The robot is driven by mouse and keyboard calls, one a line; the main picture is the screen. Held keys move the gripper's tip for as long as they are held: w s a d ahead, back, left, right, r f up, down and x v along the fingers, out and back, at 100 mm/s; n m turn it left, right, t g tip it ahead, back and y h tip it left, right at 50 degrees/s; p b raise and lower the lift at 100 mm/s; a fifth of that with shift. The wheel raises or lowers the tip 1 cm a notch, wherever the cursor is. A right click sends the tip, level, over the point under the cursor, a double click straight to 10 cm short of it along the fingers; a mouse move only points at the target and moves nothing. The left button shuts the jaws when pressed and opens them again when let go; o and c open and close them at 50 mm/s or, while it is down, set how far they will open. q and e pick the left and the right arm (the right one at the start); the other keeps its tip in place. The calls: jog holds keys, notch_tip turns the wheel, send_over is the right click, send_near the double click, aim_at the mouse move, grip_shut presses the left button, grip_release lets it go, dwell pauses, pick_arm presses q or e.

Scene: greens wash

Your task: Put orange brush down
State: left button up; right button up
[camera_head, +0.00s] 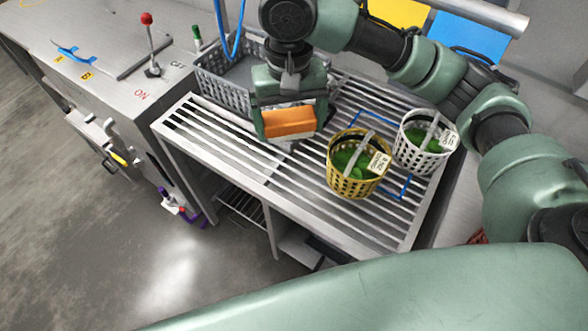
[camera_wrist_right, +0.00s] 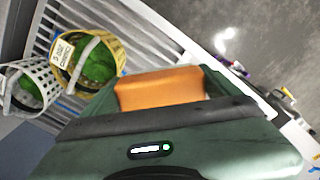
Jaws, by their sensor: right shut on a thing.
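The orange brush (camera_head: 289,122) is a block held between the fingers of my right gripper (camera_head: 290,127). It also shows in the right wrist view (camera_wrist_right: 158,88), between the green fingers. My right gripper is shut on it, over the slatted metal rack (camera_head: 225,141), in front of the grey crate. I cannot tell whether the brush touches the slats. Any bristles are hidden. My left gripper is not in view.
A yellow basket (camera_head: 352,184) and a white basket (camera_head: 417,157), both with greens and tags, stand right of the gripper. A grey crate (camera_head: 222,92) sits behind it. The front left slats are bare. A steel counter (camera_head: 105,62) with a red-knobbed lever (camera_head: 147,19) is at left.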

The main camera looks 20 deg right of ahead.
jog(key=f, duration=0.6)
jog(key=shift+s+d+f, duration=0.2)
jog(key=shift+s, duration=0.1)
send_over(292, 185)
notch_tip(292, 185, down, 8)
jog(key=shift+s+r, duration=0.1)
jog(key=shift+r, duration=0.1)
jog(key=shift+f, duration=0.7)
notch_tip(292, 185, down, 4)
jog(key=shift+r, duration=0.25)
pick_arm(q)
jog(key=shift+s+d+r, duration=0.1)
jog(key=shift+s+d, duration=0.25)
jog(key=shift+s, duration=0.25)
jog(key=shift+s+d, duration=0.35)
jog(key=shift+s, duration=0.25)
pick_arm(e)
jog(key=shift+f, duration=0.3)
jog(key=o, duration=1.1)
jog(key=shift+f, duration=0.1)
jog(key=shift+o, duration=0.2)
